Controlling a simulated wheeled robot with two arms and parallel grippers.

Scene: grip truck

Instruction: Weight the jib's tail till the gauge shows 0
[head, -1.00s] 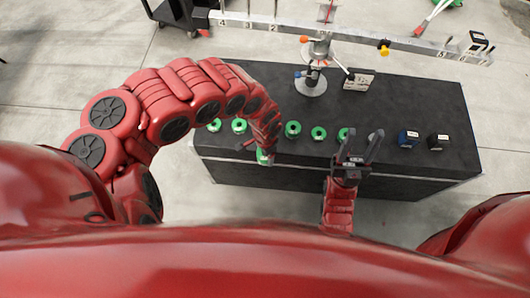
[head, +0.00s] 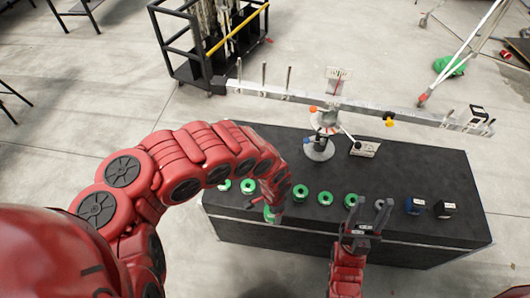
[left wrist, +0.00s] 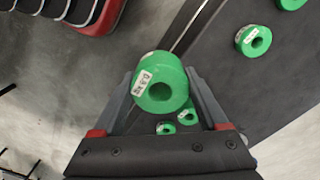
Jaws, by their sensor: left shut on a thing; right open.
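My left gripper (head: 271,207) is shut on a green ring weight (head: 270,215) at the bench's front edge. The left wrist view shows this green weight (left wrist: 160,88) between the fingers, with a white label and a centre hole. My right gripper (head: 368,208) is open, over the bench front near a green weight (head: 350,200) and a grey ring (head: 381,204). The jib (head: 360,106) is a long pale beam on a stand (head: 320,145), with upright pegs (head: 263,73) on its left part. A plate with a red mark (head: 338,80), perhaps the gauge, stands above it; its reading is illegible.
More green weights (head: 300,194) lie in a row on the black bench (head: 430,175). A card (head: 364,149) stands behind. A yellow piece (head: 389,121) is on the beam. A black cart (head: 195,70) stands behind left.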

